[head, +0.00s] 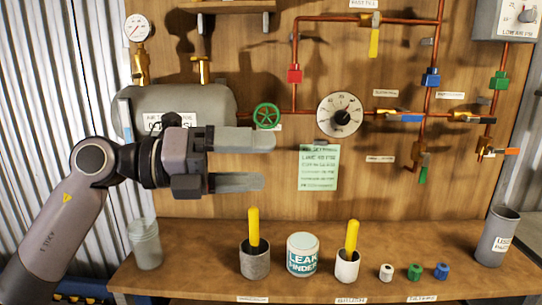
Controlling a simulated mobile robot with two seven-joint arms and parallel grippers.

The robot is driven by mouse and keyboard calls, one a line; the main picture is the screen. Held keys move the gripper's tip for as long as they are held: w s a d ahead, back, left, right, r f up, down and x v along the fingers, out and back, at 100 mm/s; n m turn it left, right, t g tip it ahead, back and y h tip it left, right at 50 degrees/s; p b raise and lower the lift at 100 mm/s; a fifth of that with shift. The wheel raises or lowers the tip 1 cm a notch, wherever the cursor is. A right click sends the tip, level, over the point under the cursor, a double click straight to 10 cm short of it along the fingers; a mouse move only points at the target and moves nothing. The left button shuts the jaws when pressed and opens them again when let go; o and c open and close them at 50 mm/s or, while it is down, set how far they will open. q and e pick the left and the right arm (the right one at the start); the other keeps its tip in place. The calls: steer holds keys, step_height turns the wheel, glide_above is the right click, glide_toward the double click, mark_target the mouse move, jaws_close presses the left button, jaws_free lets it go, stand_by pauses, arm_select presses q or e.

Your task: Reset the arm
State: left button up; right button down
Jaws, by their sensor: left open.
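My left arm comes in from the left. Its gripper (255,161) is open, with two grey fingers pointing right, one above the other, and nothing between them. It is raised above the bench, in front of the wooden panel and partly in front of the grey tank (205,98). The gripper touches nothing that I can make out. My right gripper does not show.
The wooden bench (200,240) holds a clear cup (145,243), pots with yellow-handled tools, a leak finder can (303,265), small coloured fittings and a grey bin (496,238). Copper pipes, valves and a dial gauge (339,114) are on the panel (240,185) behind.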

arm_select(q)
steer(key=a+f+n+t+y, duration=0.35)
steer(key=f+n+t, duration=0.25)
steer(key=f+n, duration=0.35)
steer(key=a+f+n+t+y, duration=0.2)
steer(key=a+f+n+t, duration=0.25)
steer(key=f+n, duration=0.45)
steer(key=a+f+n+t+y, duration=0.35)
steer(key=f+n+t, duration=0.3)
steer(key=n, duration=0.45)
steer(key=s+a+f+n+g+y, duration=0.2)
steer(key=s+f+n+g+y, duration=0.1)
steer(key=s+f, duration=0.6)
steer(key=s+a+f+n+g+y, duration=0.2)
steer(key=s+f+n+g, duration=0.4)
steer(key=f, duration=1)
steer(key=s+a, duration=0.1)
steer(key=s, duration=0.2)
steer(key=shift+s+a+f+y, duration=0.2)
steer(key=shift+s+a+y, duration=0.15)
steer(key=shift+y, duration=0.05)
